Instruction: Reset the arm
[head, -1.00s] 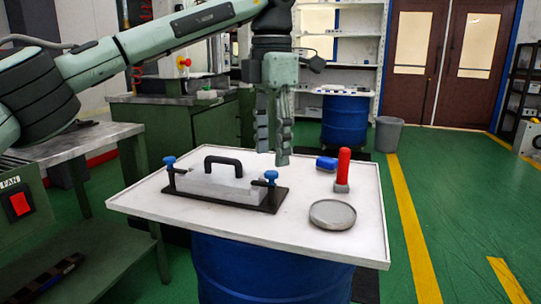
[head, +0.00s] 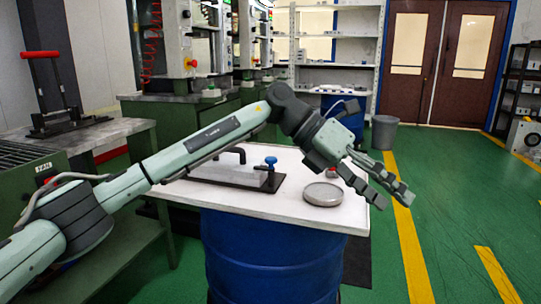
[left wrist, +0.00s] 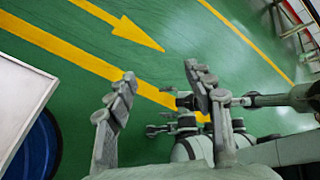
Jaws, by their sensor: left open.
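My left gripper (head: 385,190) is open and empty. It is held out over the right side of the white-topped table (head: 262,222), with its fingers pointing right and down past the table's edge. My right gripper is not in the head view; parts of my own body show at the lower right of the left wrist view.
A grey mould with a black handle (head: 237,172) sits on a black plate on the table. A round grey dish (head: 323,194) lies near the right edge. A blue barrel (head: 270,262) supports the table. A grey bin (head: 385,132) stands behind; green floor at right is free.

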